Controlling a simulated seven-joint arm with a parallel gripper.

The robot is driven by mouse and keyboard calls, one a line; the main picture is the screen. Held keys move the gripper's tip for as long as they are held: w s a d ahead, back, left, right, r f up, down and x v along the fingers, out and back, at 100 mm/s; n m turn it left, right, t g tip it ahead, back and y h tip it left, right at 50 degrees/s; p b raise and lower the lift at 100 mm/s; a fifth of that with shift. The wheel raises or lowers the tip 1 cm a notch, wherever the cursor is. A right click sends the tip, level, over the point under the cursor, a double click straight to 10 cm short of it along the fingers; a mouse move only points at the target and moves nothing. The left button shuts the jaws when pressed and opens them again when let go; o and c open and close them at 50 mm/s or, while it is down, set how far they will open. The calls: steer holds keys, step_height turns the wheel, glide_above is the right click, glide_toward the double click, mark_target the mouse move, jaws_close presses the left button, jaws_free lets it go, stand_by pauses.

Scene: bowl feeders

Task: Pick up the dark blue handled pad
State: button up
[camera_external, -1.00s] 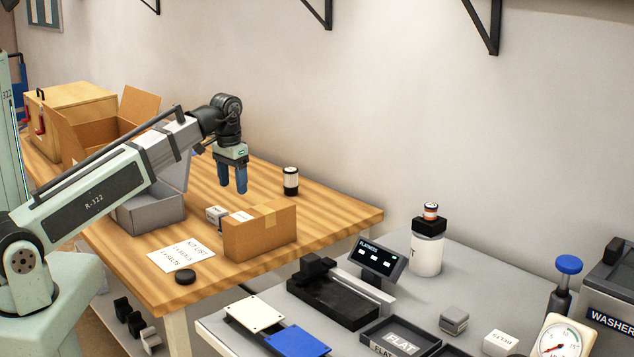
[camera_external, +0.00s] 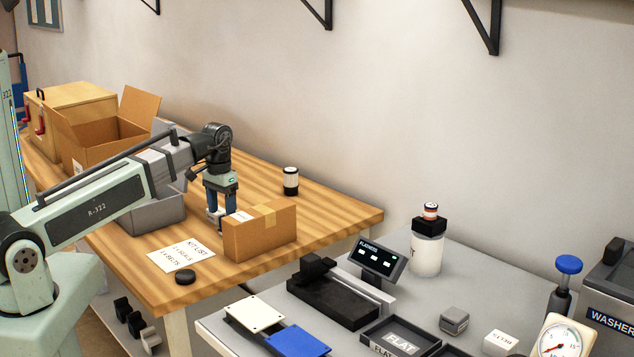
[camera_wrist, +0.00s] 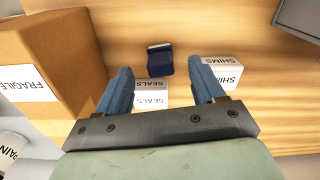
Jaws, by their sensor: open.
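The dark blue handled pad (camera_wrist: 160,61) shows in the wrist view on the wooden table, just beyond the SEALS box, with a pale strip along its far edge. I cannot make it out in the external view. My gripper (camera_external: 220,222) is open and low over the table, behind the cardboard box. In the wrist view its blue fingers (camera_wrist: 160,72) stand apart to the left and right of the pad's line, with the SEALS box (camera_wrist: 150,101) seen between them. Nothing is held.
A SHIMS box (camera_wrist: 222,72) lies right of the fingers. A cardboard box marked FRAGILE (camera_wrist: 45,60) stands close on the left and shows in the external view (camera_external: 259,232). A black-and-white canister (camera_external: 291,182) stands at the table's back. Clear wood lies beyond the pad.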

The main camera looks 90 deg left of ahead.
steer(key=shift+f, duration=2.8)
steer(key=c, duration=1.1)
steer(key=shift+r, duration=0.1)
